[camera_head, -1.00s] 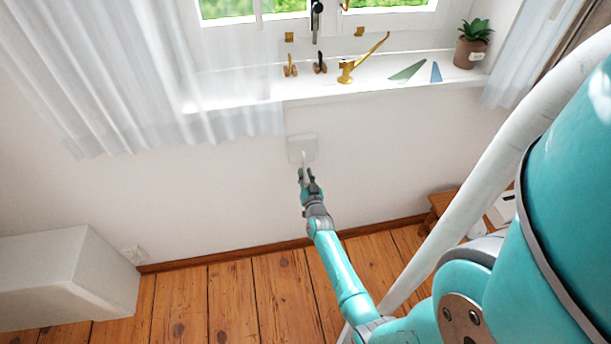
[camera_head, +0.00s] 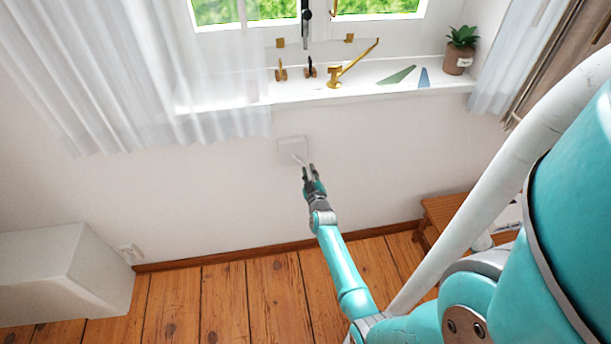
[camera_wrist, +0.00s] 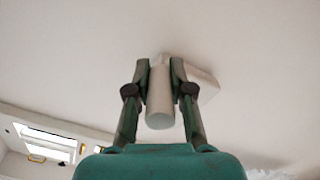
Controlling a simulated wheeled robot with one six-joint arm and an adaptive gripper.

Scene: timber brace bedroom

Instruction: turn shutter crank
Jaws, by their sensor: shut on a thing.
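The shutter crank is a pale square plate (camera_head: 291,150) on the wall below the window sill, with a light crank arm leading from it to my gripper (camera_head: 309,172). In the wrist view, the crank's pale round handle (camera_wrist: 160,108) lies between the two green fingers of my gripper (camera_wrist: 160,85), which are shut on it. The plate (camera_wrist: 202,90) shows behind the right finger in that view. In the head view the handle is mostly hidden by the fingers. The crank arm slants down and right from the plate.
Above, the white sill (camera_head: 300,96) holds brass fittings, a brass watering can (camera_head: 336,76), green and blue flat triangles and a potted plant (camera_head: 460,50). A sheer curtain (camera_head: 200,90) hangs left. A white box (camera_head: 70,270) and a wooden stool (camera_head: 450,208) stand below.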

